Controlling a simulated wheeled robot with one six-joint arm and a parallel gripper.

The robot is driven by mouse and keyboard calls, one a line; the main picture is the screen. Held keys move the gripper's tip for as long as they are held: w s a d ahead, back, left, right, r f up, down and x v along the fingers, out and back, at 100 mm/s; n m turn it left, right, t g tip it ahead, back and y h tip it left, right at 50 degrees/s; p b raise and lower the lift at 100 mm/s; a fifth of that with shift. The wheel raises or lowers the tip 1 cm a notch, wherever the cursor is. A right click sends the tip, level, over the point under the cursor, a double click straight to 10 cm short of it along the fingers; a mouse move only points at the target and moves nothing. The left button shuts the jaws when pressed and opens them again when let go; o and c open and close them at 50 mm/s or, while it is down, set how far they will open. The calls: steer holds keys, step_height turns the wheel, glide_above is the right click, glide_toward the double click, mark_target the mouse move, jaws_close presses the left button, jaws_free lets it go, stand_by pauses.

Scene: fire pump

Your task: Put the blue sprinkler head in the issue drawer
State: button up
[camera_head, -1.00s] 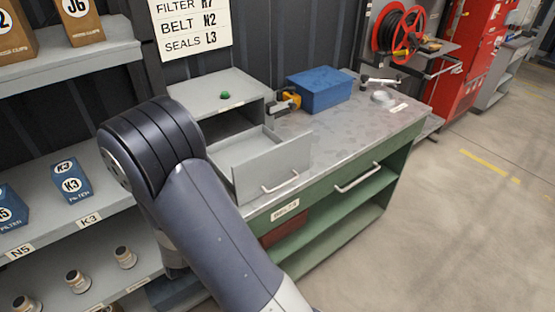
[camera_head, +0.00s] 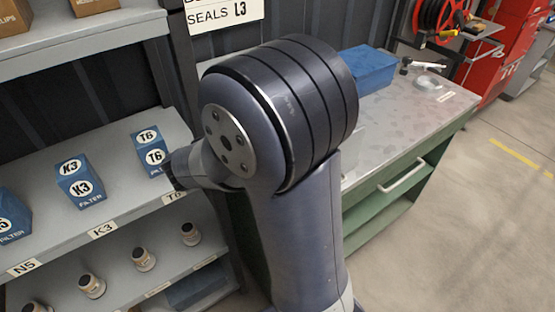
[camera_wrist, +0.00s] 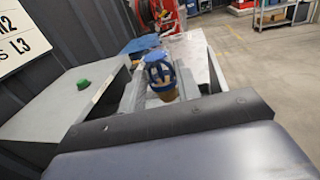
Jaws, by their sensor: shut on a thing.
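The blue sprinkler head (camera_wrist: 160,70), with a brass-coloured lower end, is in my gripper (camera_wrist: 166,92) in the wrist view. My gripper is shut on it, though its fingertips are hard to make out. The issue drawer (camera_wrist: 130,96) stands open behind and below the sprinkler head in this view. I cannot tell how high the head is above it. In the head view my arm hides the gripper, the sprinkler head and nearly all of the drawer.
A grey cabinet top (camera_wrist: 60,108) with a green object (camera_wrist: 83,84) lies left of the drawer. A blue box (camera_head: 366,70) stands on the metal workbench (camera_head: 400,125). Shelves with blue filter boxes (camera_head: 80,180) are at the left. The floor at right is clear.

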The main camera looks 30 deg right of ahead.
step_height(320, 180, down, 17)
steer(key=shift+r+b, duration=0.1)
steer(key=shift+b, duration=0.3)
steer(key=shift+f+b, duration=0.55)
steer(key=shift+f, duration=0.1)
steer(key=o, duration=1)
steer(key=shift+r, duration=0.1)
steer(key=shift+r+p, duration=0.5)
steer(key=shift+a+r, duration=0.15)
steer(key=shift+a, duration=0.05)
steer(key=b+v, duration=0.2)
steer(key=v, duration=0.9)
steer(key=shift+s+a, duration=0.2)
steer(key=shift+a, duration=0.1)
